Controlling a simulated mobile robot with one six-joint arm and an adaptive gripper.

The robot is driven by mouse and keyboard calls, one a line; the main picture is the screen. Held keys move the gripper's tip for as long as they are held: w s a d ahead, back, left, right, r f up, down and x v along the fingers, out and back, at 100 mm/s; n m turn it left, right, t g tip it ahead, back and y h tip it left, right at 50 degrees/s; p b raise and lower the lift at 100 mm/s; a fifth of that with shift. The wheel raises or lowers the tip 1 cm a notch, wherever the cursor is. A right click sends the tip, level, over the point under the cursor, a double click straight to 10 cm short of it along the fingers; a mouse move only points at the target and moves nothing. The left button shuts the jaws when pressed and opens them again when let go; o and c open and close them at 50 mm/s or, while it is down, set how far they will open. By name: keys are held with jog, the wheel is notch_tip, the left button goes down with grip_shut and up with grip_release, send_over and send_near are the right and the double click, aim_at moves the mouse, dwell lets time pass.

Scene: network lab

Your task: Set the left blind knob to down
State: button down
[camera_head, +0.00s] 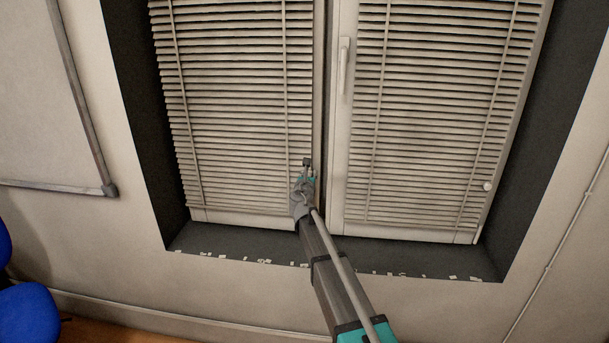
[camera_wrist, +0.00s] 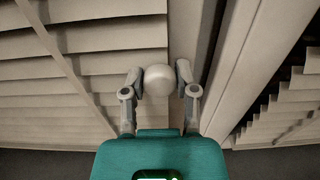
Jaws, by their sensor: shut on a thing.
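The left blind (camera_head: 235,110) hangs lowered on the left window pane, with its slats partly apart. Its round white knob (camera_wrist: 158,80) sits between my fingertips in the wrist view, near the right edge of the blind. My gripper (camera_wrist: 160,82) is shut on this knob, one finger on each side. In the head view my gripper (camera_head: 307,168) reaches the lower right edge of the left blind and hides the knob there.
The right blind (camera_head: 440,110) has its own white knob (camera_head: 487,186) at its right edge. A white window handle (camera_head: 344,66) stands on the frame between the panes. The dark sill (camera_head: 230,242) lies below. A whiteboard (camera_head: 45,90) and a blue chair (camera_head: 25,310) are at left.

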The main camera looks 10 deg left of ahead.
jog(key=shift+s+f, duration=0.15)
jog(key=shift+f, duration=0.2)
jog(key=shift+c, duration=1.8)
grip_release()
jog(key=s, duration=1.1)
jog(key=shift+s+a, duration=0.2)
jog(key=shift+s, duration=0.2)
